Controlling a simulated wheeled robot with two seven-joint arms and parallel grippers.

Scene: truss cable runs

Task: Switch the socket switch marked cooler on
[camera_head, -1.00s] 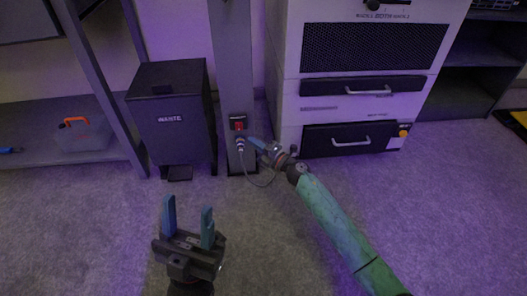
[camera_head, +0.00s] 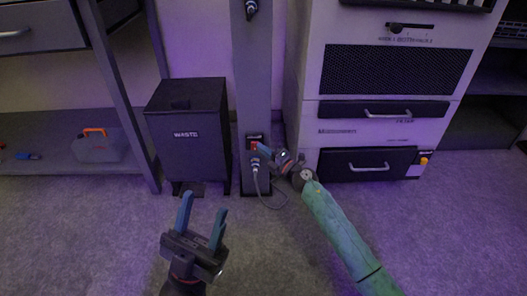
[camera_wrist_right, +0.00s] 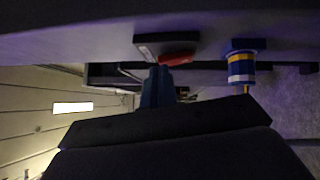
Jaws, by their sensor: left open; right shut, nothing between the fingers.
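The red socket switch (camera_head: 254,146) sits in a dark plate low on the grey post. A plug with a grey cable is seated just below it. My right gripper (camera_head: 262,150) is shut and empty, its fingertips at the switch, touching or very close. In the right wrist view, the red rocker (camera_wrist_right: 176,59) shows tilted right beside the shut fingers (camera_wrist_right: 160,72), with the blue and yellow plug (camera_wrist_right: 241,67) to the right. The label wording is too small to read. My left gripper (camera_head: 203,212) is open and empty above the floor in front of the waste bin.
A dark waste bin (camera_head: 187,136) stands left of the post (camera_head: 253,80). A white cabinet (camera_head: 312,90) with dark drawers stands close on the right. The plug's cable (camera_head: 273,203) loops near the floor. The front floor is clear.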

